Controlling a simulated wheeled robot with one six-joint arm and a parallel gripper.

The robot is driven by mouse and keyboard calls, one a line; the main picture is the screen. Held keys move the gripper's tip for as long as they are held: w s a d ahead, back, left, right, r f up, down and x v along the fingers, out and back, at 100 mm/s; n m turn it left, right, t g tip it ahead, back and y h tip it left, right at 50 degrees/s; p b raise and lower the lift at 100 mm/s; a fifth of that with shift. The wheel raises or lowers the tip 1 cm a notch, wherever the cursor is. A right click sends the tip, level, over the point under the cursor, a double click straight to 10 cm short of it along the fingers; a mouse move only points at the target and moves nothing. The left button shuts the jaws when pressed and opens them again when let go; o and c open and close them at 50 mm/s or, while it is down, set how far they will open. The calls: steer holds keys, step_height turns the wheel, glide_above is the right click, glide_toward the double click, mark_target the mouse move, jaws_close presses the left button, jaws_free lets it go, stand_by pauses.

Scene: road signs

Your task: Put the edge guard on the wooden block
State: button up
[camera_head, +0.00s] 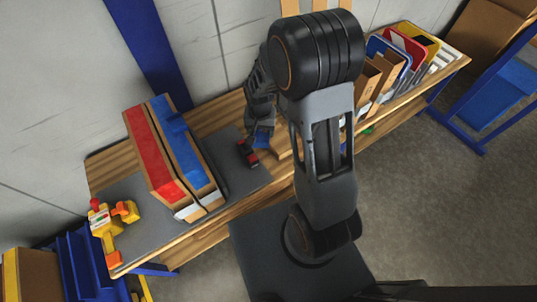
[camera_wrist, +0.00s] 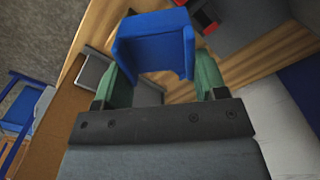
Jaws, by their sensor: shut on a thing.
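The edge guard is a blue angled piece (camera_wrist: 153,45), held between the green fingers of my gripper (camera_wrist: 163,73) in the wrist view. My gripper is shut on it. In the head view my gripper (camera_head: 261,128) is low over the middle of the bench, and the blue guard (camera_head: 262,140) shows at its tip. A pale wooden piece (camera_head: 284,144), perhaps the wooden block, shows just right of the guard, partly hidden behind my arm. I cannot tell whether the guard touches it.
A red and black object (camera_head: 247,153) lies on the grey mat (camera_head: 232,180), close left of my gripper. Long boxes with red (camera_head: 152,150) and blue (camera_head: 190,150) faces stand left. A yellow and orange tool (camera_head: 108,225) lies far left. Upright boards (camera_head: 405,45) fill the right end.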

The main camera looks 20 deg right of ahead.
steer(key=s+m+b, duration=0.7)
steer(key=m+b, duration=0.3)
steer(key=shift+m, duration=0.4)
steer(key=w+d+f+b, duration=0.1)
steer(key=w+d+f, duration=0.7)
steer(key=f, duration=0.1)
steer(key=shift+w+d+b, duration=0.25)
steer(key=shift+w+b, duration=0.15)
steer(key=shift+w+d+f+b, duration=0.1)
steer(key=shift+f+b, duration=0.05)
steer(key=shift+f, duration=0.75)
steer(key=shift+w+d+f+b, duration=0.1)
steer(key=shift+f+b, duration=0.05)
steer(key=shift+f, duration=0.7)
steer(key=shift+f+b, duration=0.45)
steer(key=shift+f, duration=0.2)
steer(key=o, duration=0.9)
steer(key=shift+o, duration=0.2)
